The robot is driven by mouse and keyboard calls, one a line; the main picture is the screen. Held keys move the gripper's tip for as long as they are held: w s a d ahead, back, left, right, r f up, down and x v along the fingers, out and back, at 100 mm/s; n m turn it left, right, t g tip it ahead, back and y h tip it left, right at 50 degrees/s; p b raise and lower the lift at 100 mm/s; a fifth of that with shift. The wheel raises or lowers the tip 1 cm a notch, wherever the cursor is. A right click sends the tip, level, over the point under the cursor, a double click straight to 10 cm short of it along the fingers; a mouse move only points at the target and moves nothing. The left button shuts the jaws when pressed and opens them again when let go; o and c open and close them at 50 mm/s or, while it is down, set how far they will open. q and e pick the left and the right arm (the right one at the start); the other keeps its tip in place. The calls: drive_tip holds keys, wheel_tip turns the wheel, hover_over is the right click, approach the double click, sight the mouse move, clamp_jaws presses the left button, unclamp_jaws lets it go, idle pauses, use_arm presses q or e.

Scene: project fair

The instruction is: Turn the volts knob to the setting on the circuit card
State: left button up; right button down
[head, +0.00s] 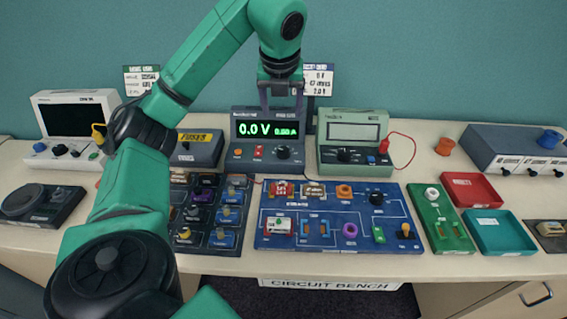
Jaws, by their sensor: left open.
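The dark power supply (239,122) stands at the back middle of the bench. Its green display (267,129) reads 0.0 V and 0.50 A. A black knob (283,152) sits at the right of its front panel, beside a red switch (259,152); the knob's label is too small to read. My left gripper (281,107) points down, open and empty, in front of the supply's upper part and above the knob. A white printed card (319,79) stands behind, partly hidden by the gripper; its text is not legible. My right gripper is not in view.
A green meter (353,160) with a red lead stands close right of the supply, and a fuses box (198,150) stands left. The blue circuit board (335,240) lies in front. Red (473,204) and teal (503,249) trays lie at the right.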

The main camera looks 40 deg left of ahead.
use_arm(q)
drive_tip(key=b, duration=0.2)
approach(283, 150)
drive_tip(key=p+x, duration=0.1)
drive_tip(key=x, duration=0.7)
drive_tip(key=shift+f, duration=0.3)
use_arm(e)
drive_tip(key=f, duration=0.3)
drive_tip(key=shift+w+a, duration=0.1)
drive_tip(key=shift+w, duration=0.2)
use_arm(q)
drive_tip(key=shift+c, duration=0.3)
clamp_jaws()
